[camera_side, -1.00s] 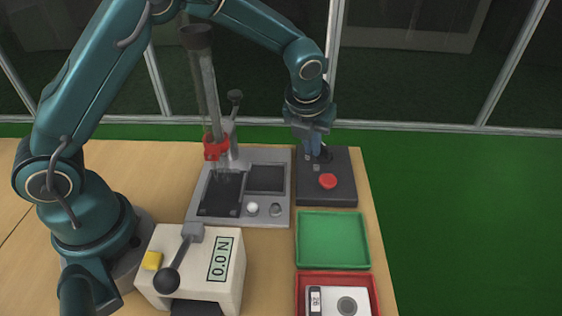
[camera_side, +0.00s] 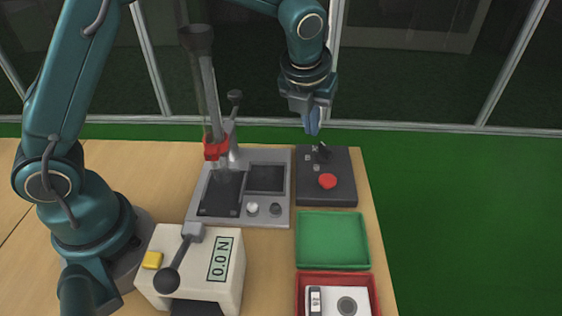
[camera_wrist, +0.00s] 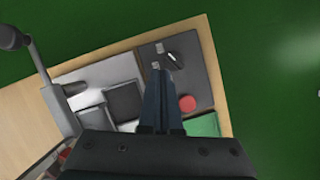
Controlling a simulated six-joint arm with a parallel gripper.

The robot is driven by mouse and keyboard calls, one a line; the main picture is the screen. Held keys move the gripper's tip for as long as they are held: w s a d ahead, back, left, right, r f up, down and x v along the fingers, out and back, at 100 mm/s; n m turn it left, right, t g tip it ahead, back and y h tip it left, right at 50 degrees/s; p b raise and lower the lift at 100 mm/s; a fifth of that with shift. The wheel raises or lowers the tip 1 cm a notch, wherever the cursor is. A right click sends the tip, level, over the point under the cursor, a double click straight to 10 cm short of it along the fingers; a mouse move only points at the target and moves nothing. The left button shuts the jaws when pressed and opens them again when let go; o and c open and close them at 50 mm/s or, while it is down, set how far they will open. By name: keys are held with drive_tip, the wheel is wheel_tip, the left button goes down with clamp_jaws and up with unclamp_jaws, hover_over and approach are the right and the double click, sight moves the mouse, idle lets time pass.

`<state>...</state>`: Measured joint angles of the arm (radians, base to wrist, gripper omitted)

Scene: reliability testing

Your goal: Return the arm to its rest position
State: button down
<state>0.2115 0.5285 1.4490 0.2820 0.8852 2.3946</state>
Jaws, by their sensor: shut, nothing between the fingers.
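My gripper (camera_side: 312,127) points down in the side view, above the back edge of a dark control box (camera_side: 338,190) with a red button (camera_side: 327,181). Its fingers are together and empty, clear of the box. In the wrist view my gripper (camera_wrist: 162,75) also shows its fingers together, with the dark box (camera_wrist: 200,65) and red button (camera_wrist: 187,103) beyond them.
A grey test stand (camera_side: 281,210) with a clear tube (camera_side: 210,90) is left of the box. A white force unit (camera_side: 200,295) reads 0.0 N. A green tray (camera_side: 333,240) and a red tray (camera_side: 299,290) holding a pale device (camera_side: 334,306) are at the front right.

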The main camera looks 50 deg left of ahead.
drive_tip(key=s+r+n+t+h, duration=0.3)
drive_tip(key=s+r+n, duration=1)
drive_tip(key=n, duration=0.9)
drive_tip(key=s+a+f+n+g+y, duration=0.1)
drive_tip(key=s+a+f+n, duration=0.2)
drive_tip(key=s+f+n, duration=0.3)
drive_tip(key=s+n, duration=0.2)
drive_tip(key=n, duration=0.1)
drive_tip(key=shift+s+f+n, duration=0.2)
drive_tip(key=shift+f+n, duration=0.1)
drive_tip(key=shift+f, duration=0.05)
